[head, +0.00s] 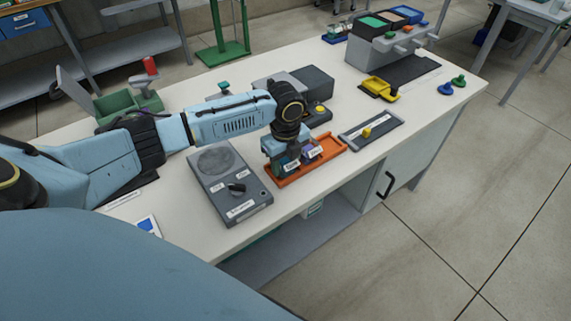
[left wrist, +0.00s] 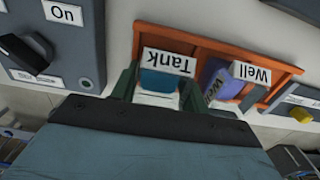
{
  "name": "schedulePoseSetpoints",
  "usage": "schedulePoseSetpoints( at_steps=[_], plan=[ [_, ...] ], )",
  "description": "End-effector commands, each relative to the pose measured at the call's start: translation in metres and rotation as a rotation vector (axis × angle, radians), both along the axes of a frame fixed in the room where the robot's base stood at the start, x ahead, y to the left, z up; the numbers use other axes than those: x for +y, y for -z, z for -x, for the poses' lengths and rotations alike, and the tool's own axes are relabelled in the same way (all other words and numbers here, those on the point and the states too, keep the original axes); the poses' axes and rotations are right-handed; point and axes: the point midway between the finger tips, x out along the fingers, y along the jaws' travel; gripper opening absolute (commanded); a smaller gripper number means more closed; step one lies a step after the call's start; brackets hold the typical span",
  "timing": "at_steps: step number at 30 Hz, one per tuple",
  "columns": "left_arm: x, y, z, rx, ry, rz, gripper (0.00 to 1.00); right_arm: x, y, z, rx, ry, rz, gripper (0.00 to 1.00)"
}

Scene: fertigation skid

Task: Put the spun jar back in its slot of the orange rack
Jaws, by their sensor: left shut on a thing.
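The orange rack (head: 331,149) lies near the front edge of the bench, right of the grey spinner box; it also shows in the left wrist view (left wrist: 213,44). My left gripper (head: 280,150) points down over the rack's left part and is shut on a teal-and-white jar (left wrist: 158,82). The jar is between the fingers, at the slot labelled Tank (left wrist: 168,61). The fingers hide its lower part, so I cannot tell whether it is seated. A purple jar (left wrist: 216,80) stands beside it, by the Well label (left wrist: 251,73). My right gripper is out of view.
The grey box with a round plate and black knob (head: 229,180) stands close left of the rack. A dark grey block (head: 306,88) stands behind. The bench front right is clear.

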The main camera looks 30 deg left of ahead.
Motion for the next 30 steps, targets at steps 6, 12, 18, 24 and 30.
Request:
schedulePoseSetpoints(
  at_steps=[6,12,18,24,30],
  plan=[
    [0.0,0.003,0.0,-0.001,-0.001,-0.001,0.21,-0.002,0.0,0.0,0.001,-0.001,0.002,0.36],
    [0.0,0.006,0.0,-0.001,-0.001,0.0,0.48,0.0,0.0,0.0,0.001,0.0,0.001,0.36],
    [0.0,0.005,0.0,-0.001,-0.001,0.0,0.67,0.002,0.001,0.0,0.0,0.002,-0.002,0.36],
    [0.0,0.005,0.0,-0.001,-0.001,0.0,0.67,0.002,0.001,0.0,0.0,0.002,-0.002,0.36],
    [0.0,-0.012,-0.001,-0.004,0.0,0.001,0.67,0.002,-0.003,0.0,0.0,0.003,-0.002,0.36]
  ],
)
